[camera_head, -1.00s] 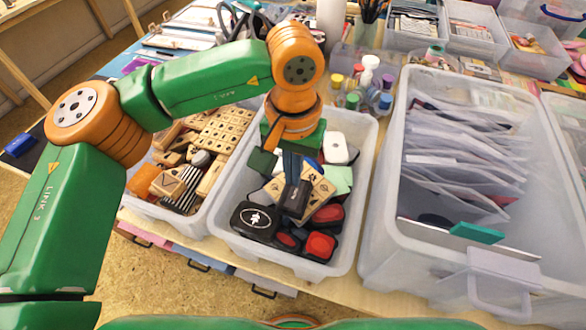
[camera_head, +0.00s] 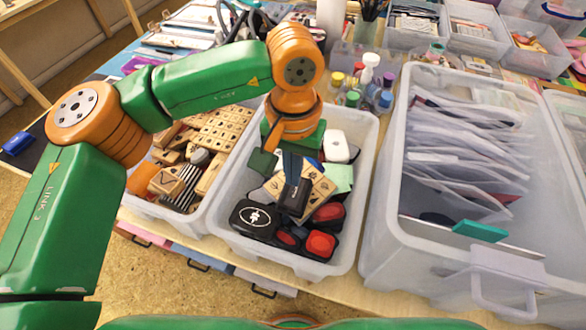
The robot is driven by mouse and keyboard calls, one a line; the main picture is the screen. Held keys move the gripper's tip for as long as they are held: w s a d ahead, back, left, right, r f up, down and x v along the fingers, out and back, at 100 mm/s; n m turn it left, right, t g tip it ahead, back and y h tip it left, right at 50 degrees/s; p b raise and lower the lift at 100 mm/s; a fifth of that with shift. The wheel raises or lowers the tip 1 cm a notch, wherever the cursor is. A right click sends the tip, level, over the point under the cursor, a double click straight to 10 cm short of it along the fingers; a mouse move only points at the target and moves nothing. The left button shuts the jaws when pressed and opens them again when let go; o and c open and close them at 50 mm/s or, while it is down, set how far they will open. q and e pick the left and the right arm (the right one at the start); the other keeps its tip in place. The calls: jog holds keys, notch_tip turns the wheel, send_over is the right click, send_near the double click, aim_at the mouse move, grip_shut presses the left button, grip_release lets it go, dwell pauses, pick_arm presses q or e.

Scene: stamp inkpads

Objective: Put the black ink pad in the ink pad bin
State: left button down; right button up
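The ink pad bin (camera_head: 225,238) is a clear plastic bin in the middle, holding red, black, white and green pads and some wooden pieces. My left gripper (camera_head: 291,178) points down into it from above. A small black ink pad (camera_head: 294,198) is right at its fingertips, over the wooden pieces. I cannot tell whether the fingers grip it or only touch it. A larger black pad with a white emblem (camera_head: 255,219) lies at the bin's front left. My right gripper is not in view.
A bin of wooden stamps (camera_head: 217,130) stands close on the left. A large clear bin of packets (camera_head: 375,250) stands close on the right. Small ink bottles (camera_head: 352,99) stand just behind the ink pad bin, leaving little free room.

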aim_at(293, 196)
pick_arm(q)
jog(key=shift+f+b, duration=2.1)
jog(key=shift+f, duration=0.5)
jog(key=shift+r, duration=0.15)
notch_tip(293, 196, up, 7)
jog(key=p, duration=0.5)
jog(key=shift+p, duration=0.35)
